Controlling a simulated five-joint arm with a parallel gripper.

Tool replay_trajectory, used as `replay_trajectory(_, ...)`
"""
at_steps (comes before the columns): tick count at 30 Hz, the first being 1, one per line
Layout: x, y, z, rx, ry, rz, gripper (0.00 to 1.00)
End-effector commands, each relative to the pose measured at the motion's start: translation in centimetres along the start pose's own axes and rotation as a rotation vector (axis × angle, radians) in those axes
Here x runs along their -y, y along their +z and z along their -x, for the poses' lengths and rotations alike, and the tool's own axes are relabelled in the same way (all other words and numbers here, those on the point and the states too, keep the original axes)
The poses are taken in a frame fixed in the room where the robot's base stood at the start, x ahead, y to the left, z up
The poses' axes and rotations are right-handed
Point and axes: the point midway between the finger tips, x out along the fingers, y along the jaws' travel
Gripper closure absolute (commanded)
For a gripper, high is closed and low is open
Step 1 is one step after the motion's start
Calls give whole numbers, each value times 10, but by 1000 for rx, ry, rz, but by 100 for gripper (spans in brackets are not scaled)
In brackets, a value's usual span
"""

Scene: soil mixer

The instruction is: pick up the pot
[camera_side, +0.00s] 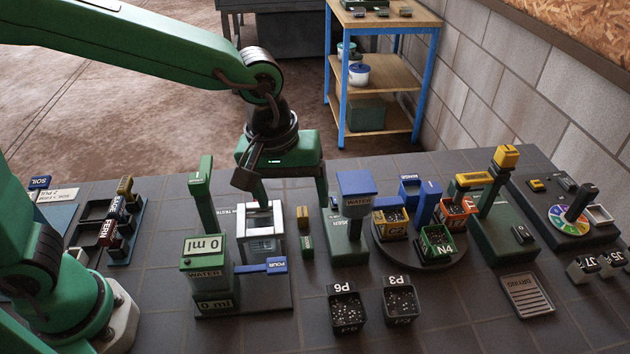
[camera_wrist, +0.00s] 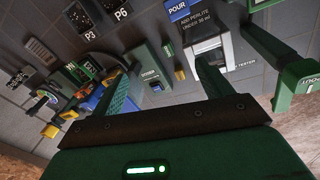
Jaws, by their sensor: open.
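Several small pots filled with dark speckled soil are in view; I cannot tell which one is meant. Black pots P6 (camera_side: 346,309) and P3 (camera_side: 402,302) stand upright side by side at the bench front. P3 (camera_wrist: 79,18) also shows at the top left of the wrist view. Green pot N4 (camera_side: 437,244), orange pot C2 (camera_side: 391,224) and a red-orange pot (camera_side: 456,212) sit on a round dark turntable (camera_side: 411,262). My gripper (camera_side: 290,194) is open and empty, high behind the tester, away from all pots. Its fingers (camera_wrist: 166,88) are spread in the wrist view.
The white-and-grey tester (camera_side: 262,240) stands near my gripper. The green water unit (camera_side: 207,270), a blue-topped dispenser (camera_side: 347,225) and a green post station (camera_side: 495,215) rise as obstacles. Dark bench tiles around P6 and P3 are clear.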

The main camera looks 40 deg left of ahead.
Motion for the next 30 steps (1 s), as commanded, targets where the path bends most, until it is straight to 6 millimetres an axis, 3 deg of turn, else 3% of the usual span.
replay_trajectory(6,-39,32,-36,36,-57,94,22)
replay_trajectory(15,-77,79,-83,53,-129,219,22)
replay_trajectory(21,-86,94,-97,53,-150,260,22)
replay_trajectory(30,-86,96,-103,52,-154,266,22)
